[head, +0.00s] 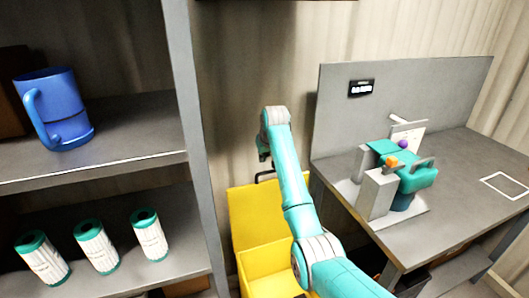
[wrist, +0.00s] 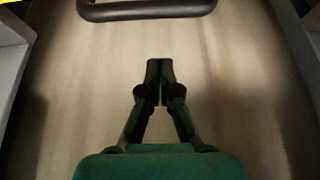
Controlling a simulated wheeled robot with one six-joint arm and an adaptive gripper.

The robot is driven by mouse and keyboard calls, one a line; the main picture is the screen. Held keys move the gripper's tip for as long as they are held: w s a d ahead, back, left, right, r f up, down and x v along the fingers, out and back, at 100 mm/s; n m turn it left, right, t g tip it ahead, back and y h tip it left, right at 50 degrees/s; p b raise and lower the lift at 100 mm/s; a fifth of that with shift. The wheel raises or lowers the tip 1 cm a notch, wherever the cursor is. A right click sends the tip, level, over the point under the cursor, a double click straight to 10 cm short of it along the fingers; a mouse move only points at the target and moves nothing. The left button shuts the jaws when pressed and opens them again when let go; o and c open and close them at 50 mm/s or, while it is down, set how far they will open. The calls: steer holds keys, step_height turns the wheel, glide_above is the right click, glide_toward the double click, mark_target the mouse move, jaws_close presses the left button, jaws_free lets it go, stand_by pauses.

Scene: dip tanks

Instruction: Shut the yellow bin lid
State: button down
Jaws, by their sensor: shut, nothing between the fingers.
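The yellow bin stands on the floor between the shelf and the bench in the head view, its box (head: 258,268) partly hidden by my arm. Its yellow lid (head: 253,215) is open and stands up at the back near the wall. A dark handle (head: 266,174) is at the lid's upper edge; the handle also shows at the top of the wrist view (wrist: 147,11). My gripper (wrist: 160,66) is shut and empty, apart from the handle in that picture. In the head view my gripper is small, above the lid and partly hidden by my arm.
On the left, a shelf unit (head: 112,139) holds a blue mug (head: 62,115) and white-and-teal cylinders (head: 98,247). On the right, a grey bench (head: 458,187) carries a teal device (head: 415,178) on a stand. A corrugated wall (head: 232,80) is close behind the bin.

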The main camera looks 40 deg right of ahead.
steer(key=shift+s+a+f, duration=0.25)
steer(key=shift+s+f, duration=0.25)
steer(key=shift+s, duration=0.3)
steer(key=shift+s+a+f, duration=0.2)
steer(key=shift+s+f, duration=0.3)
steer(key=shift+s, duration=0.3)
